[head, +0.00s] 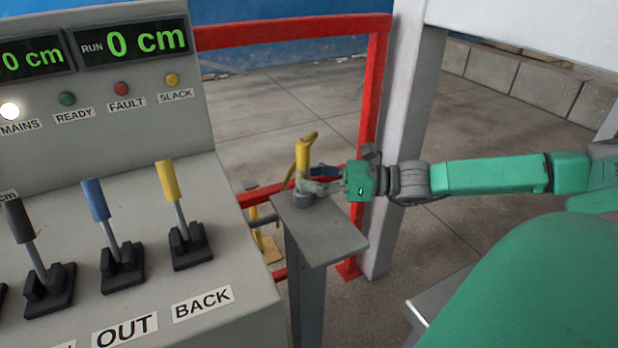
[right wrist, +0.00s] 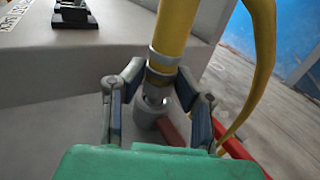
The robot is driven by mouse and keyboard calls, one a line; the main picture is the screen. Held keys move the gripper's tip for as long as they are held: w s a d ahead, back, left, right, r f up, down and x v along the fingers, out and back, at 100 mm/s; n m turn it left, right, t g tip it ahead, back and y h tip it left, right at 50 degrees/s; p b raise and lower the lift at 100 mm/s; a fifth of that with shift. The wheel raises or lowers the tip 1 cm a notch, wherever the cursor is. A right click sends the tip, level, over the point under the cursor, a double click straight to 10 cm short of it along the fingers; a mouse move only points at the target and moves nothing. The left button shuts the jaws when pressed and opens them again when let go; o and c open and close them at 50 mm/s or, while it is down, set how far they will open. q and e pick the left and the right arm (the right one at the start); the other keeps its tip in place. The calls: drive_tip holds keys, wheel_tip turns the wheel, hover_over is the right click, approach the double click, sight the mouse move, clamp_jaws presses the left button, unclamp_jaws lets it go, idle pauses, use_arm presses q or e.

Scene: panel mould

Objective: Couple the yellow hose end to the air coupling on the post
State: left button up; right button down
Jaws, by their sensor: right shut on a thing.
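The yellow hose end (head: 303,155) stands nearly upright above the post (head: 325,228), its hose bending over at the top and hanging down behind. My right gripper (head: 307,185) comes in from the right and is shut on it. In the right wrist view the fingers (right wrist: 160,82) lie on both sides of the hose end (right wrist: 164,60), around its grey metal bands. Its metal tip points down at the grey round air coupling (right wrist: 149,113), which also shows in the head view (head: 302,200). I cannot tell whether the tip is inside the coupling or just above it. My left gripper is out of view.
A grey control console (head: 130,260) with levers and displays fills the left, close to the post. A red rail frame (head: 300,34) stands behind, with a light grey upright (head: 405,130) to its right. Open concrete floor (head: 470,240) lies right of the post.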

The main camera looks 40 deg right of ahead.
drive_tip(key=shift+f+b, duration=0.65)
drive_tip(key=shift+f, duration=0.1)
drive_tip(key=c, duration=1.1)
unclamp_jaws()
drive_tip(key=shift+c, duration=0.2)
drive_tip(key=shift+s+d, duration=0.1)
drive_tip(key=v, duration=1.1)
drive_tip(key=shift+s+d, duration=0.25)
drive_tip(key=shift+d, duration=0.05)
drive_tip(key=shift+w, duration=0.1)
